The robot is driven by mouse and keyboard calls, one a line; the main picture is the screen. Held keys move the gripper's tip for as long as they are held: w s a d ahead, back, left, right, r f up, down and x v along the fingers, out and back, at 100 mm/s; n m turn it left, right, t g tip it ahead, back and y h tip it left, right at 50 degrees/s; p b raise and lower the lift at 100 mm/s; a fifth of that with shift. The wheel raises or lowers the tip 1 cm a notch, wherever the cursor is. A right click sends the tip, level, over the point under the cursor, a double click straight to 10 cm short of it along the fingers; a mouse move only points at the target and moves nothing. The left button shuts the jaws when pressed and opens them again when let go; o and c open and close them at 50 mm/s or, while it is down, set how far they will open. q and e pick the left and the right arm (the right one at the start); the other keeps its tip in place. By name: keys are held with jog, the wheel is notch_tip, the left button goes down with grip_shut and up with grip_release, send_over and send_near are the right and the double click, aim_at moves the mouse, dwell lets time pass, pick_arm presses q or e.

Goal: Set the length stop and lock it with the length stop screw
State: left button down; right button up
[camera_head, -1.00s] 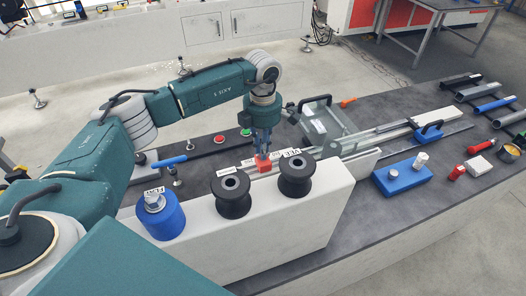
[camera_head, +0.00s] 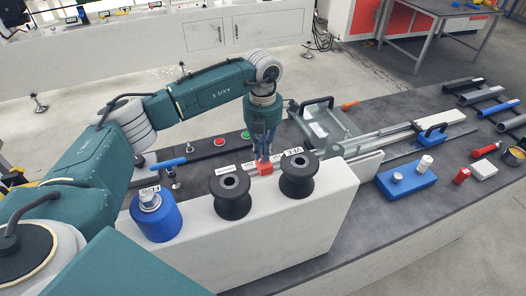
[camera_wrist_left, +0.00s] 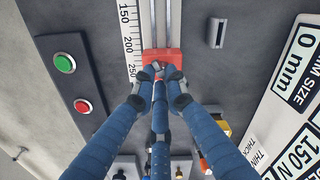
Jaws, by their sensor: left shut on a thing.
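In the head view the stop (camera_head: 265,170) shows beyond the two black rollers. My left gripper (camera_head: 263,157) points down over it. In the left wrist view the left gripper's (camera_wrist_left: 157,74) fingertips are drawn together over the stop's face, shut on the length stop screw. The fingertips mostly hide the screw, so its turn and tightness cannot be told. My right gripper is not in view.
Black rollers (camera_head: 231,195) and a blue roller (camera_head: 155,218) stand on the white block at the front. Green and red buttons (camera_wrist_left: 83,106) lie left of the rail. A blue block (camera_head: 405,182) and several tubes (camera_head: 482,97) lie at the right.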

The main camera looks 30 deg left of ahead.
pick_arm(q)
jog(key=shift+w+a+r, duration=0.1)
jog(key=shift+w+r, duration=0.05)
jog(key=c, duration=1.8)
grip_release()
jog(key=shift+o, duration=0.2)
notch_tip(320, 180, up, 12)
jog(key=shift+s, duration=0.2)
